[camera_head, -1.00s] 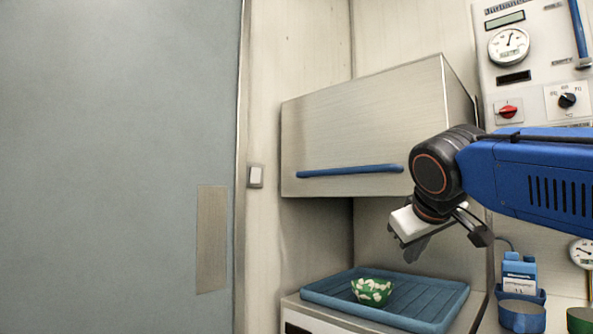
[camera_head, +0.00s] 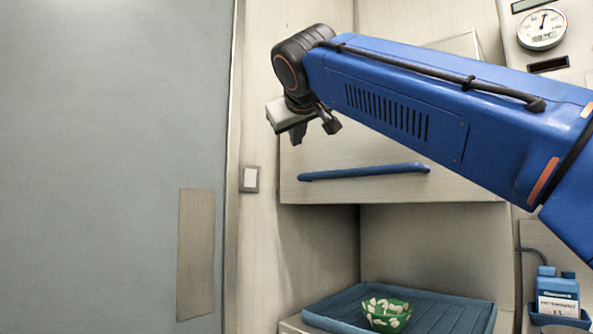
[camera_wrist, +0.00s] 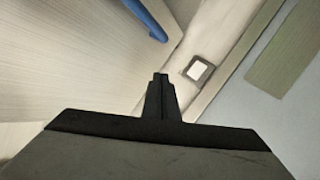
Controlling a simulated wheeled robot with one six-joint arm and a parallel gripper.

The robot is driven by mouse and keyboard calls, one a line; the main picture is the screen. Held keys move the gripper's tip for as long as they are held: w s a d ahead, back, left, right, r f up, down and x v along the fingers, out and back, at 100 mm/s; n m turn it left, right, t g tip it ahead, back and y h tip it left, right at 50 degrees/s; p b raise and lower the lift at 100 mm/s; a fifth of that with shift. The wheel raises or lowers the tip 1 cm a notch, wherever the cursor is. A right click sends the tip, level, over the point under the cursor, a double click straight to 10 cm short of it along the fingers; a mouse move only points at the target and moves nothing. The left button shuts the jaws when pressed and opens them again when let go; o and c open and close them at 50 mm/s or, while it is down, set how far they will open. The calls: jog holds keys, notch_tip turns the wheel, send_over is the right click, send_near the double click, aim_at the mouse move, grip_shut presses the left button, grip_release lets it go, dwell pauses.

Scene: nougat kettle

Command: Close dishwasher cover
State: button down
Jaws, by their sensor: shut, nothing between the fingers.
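The dishwasher cover (camera_head: 390,190) is a pale metal hood, raised above a blue tray (camera_head: 455,308), with an open gap between them. Its blue bar handle (camera_head: 365,173) runs along the lower front edge. The handle's end also shows at the top of the wrist view (camera_wrist: 147,19). My gripper (camera_head: 297,141) is shut and empty. It appears at the cover's upper left edge, above and left of the handle. I cannot tell whether it touches the cover. My arm hides much of the cover's upper front. In the wrist view, the closed fingertips (camera_wrist: 160,78) point toward the wall.
A green bowl with white pieces (camera_head: 386,313) sits on the tray. A wall switch (camera_head: 249,179) is left of the cover. A large grey door (camera_head: 110,170) fills the left. A gauge (camera_head: 541,30) and a blue bottle (camera_head: 557,292) are at the right.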

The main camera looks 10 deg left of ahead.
jog(key=d+f+x, duration=0.1)
jog(key=f+x, duration=0.1)
jog(key=x, duration=1)
jog(key=shift+s+f, duration=0.15)
jog(key=shift+f, duration=0.15)
jog(key=shift+d+f, duration=0.1)
dwell(0.4)
notch_tip(320, 180, down, 37)
dwell(0.3)
